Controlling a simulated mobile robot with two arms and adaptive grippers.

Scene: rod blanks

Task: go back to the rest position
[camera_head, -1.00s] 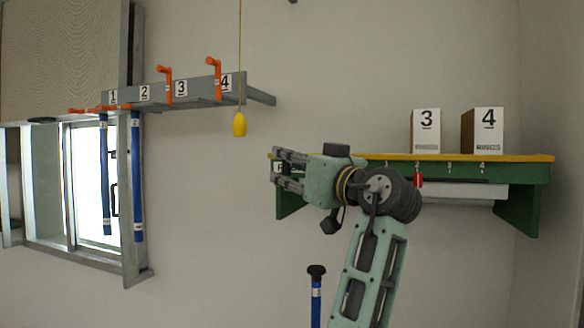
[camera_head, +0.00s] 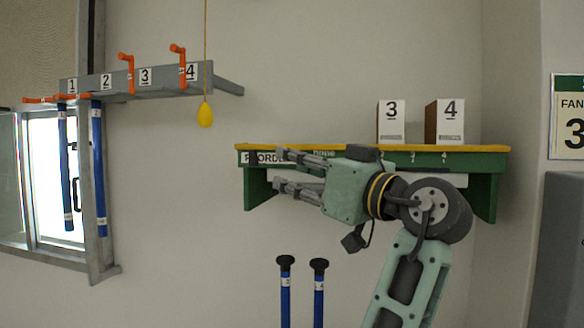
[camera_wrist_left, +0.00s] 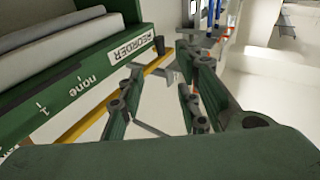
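My left gripper (camera_head: 280,171) is in the middle of the head view, in front of the green shelf. Its two fingers point left and stand apart, with nothing between them. In the left wrist view the fingers (camera_wrist_left: 158,100) are also spread and empty. My right gripper is not in view.
The green shelf (camera_head: 480,161) with a yellow edge carries boxes 3 (camera_head: 391,122) and 4 (camera_head: 445,123). Blue rods with black caps stand below (camera_head: 285,295). A grey numbered rack (camera_head: 150,84) with orange hooks holds blue rods at left. A yellow pull (camera_head: 205,115) hangs on a cord.

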